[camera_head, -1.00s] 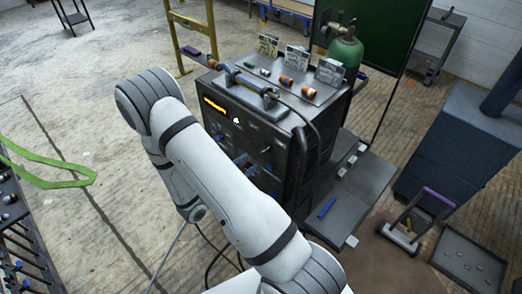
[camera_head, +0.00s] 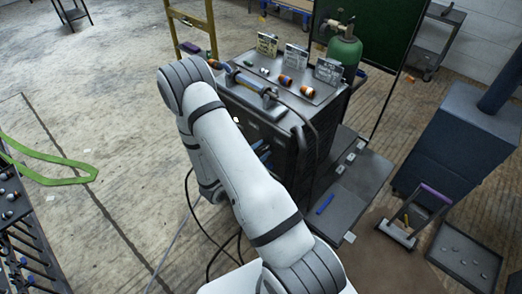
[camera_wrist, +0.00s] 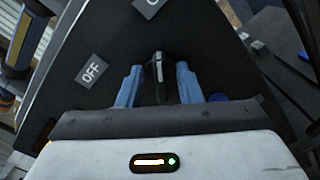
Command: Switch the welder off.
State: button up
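The welder (camera_head: 300,130) is a dark box in the middle of the head view, its front panel mostly behind my arm. In the wrist view its black panel (camera_wrist: 115,45) carries a white OFF label (camera_wrist: 92,70) at the left and another label (camera_wrist: 148,5) cut off at the top. A dark switch knob or lever (camera_wrist: 158,72) stands out between the two blue fingers of my gripper (camera_wrist: 160,84). The fingers are apart, one on each side of it, with gaps showing. In the head view my gripper is mostly hidden behind my arm.
A blue round part (camera_wrist: 218,97) sits right of my fingers. Cables run on the floor; open floor (camera_head: 90,120) lies at the left.

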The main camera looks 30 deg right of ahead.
grip_shut()
jog(key=shift+n, duration=0.3)
jog(key=n+b, duration=0.1)
jog(key=n, duration=0.1)
jog(key=shift+w+n, duration=0.1)
jog(key=shift+n, duration=0.2)
jog(key=n, duration=0.2)
jog(key=n+b, duration=0.1)
jog(key=n, duration=0.1)
jog(key=shift+w+a+r+n, duration=0.1)
jog(key=shift+w+n, duration=0.1)
jog(key=shift+n, duration=0.1)
jog(key=n, duration=0.4)
jog(key=shift+w, duration=0.15)
jog(key=shift+w+a+n+p, duration=0.15)
jog(key=shift+n+p, duration=0.2)
jog(key=shift+n, duration=1.75)
